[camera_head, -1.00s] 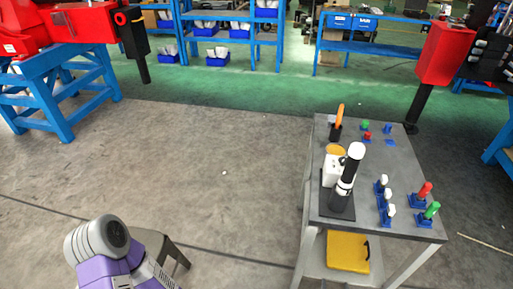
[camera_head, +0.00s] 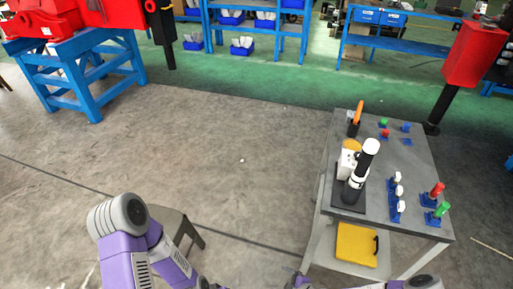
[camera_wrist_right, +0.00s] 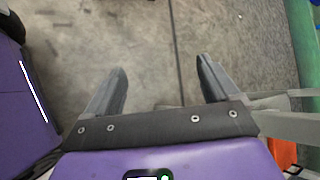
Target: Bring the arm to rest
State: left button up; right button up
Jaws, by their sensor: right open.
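In the right wrist view my right gripper (camera_wrist_right: 160,84) is open and empty, its two dark fingers wide apart above bare grey floor. In the head view, purple and grey links of my left arm show at the lower left, and its gripper is out of the picture. Small parts of my body show at the bottom edge, right of the middle. I cannot make out the right gripper's fingers there.
A grey table (camera_head: 412,178) at the right holds a black-and-white device (camera_head: 360,172) and several small coloured pieces. A yellow bin (camera_head: 356,246) sits on its lower shelf. A grey stool (camera_head: 178,222) stands by my left arm. Open floor lies between the stands.

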jog(key=s+a+r+n+g+h+p, duration=0.1)
jog(key=s+r+n+g+h+p, duration=0.1)
jog(key=s+r+n+g, duration=0.4)
jog(key=s+r+n, duration=0.4)
jog(key=r+n, duration=0.2)
jog(key=n, duration=0.4)
jog(key=shift+s+a+r+h+p, duration=0.2)
jog(key=shift+a+r+h+p, duration=0.1)
jog(key=shift+p, duration=0.1)
